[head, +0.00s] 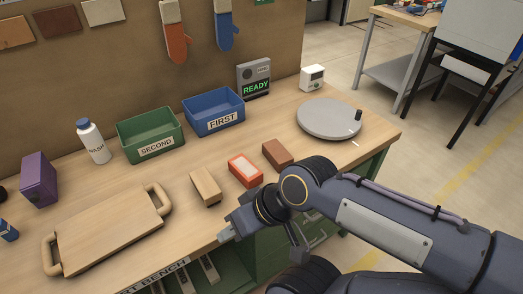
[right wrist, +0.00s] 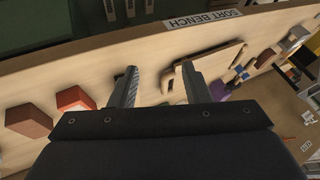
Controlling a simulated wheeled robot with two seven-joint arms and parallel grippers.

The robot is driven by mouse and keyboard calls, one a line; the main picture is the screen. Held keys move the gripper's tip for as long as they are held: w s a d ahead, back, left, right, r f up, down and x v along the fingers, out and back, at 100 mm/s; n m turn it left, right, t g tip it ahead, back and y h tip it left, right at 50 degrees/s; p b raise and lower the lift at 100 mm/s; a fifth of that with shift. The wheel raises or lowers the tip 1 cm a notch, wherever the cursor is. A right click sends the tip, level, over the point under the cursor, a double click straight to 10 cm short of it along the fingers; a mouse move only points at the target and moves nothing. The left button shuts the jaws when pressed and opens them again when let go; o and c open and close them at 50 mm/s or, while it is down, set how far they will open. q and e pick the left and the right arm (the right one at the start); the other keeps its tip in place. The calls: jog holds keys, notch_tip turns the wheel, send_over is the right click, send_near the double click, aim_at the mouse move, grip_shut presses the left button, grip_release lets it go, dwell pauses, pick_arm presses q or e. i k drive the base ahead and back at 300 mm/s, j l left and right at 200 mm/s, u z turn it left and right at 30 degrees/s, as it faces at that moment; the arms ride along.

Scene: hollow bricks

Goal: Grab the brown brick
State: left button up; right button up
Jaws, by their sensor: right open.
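The brown brick (head: 277,154) lies on the bench at the right end of a row of three bricks; it also shows at the left of the right wrist view (right wrist: 28,121). An orange-red brick with a pale top (head: 244,170) lies beside it, also in the right wrist view (right wrist: 75,98). A tan brick (head: 206,186) lies left of that. My right gripper (head: 229,232) is open and empty near the bench's front edge, left of and nearer than the brown brick. Its two spread fingers show in the right wrist view (right wrist: 161,86). My left gripper is not in view.
A green bin marked SECOND (head: 151,136) and a blue bin marked FIRST (head: 214,112) stand behind the bricks. A grey turntable (head: 328,118) is at the right. A wooden board with handles (head: 108,232), a white bottle (head: 93,142) and a purple box (head: 38,180) are left.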

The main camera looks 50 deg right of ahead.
aim_at(273, 151)
jog(key=z, duration=1.75)
jog(key=i+u, duration=0.1)
jog(key=u, duration=0.3)
jog(key=i+l+u, duration=0.1)
jog(key=u, duration=0.25)
jog(key=l+u, duration=0.2)
jog(key=u, duration=0.2)
jog(key=i+l+u, duration=0.1)
jog(key=u, duration=0.3)
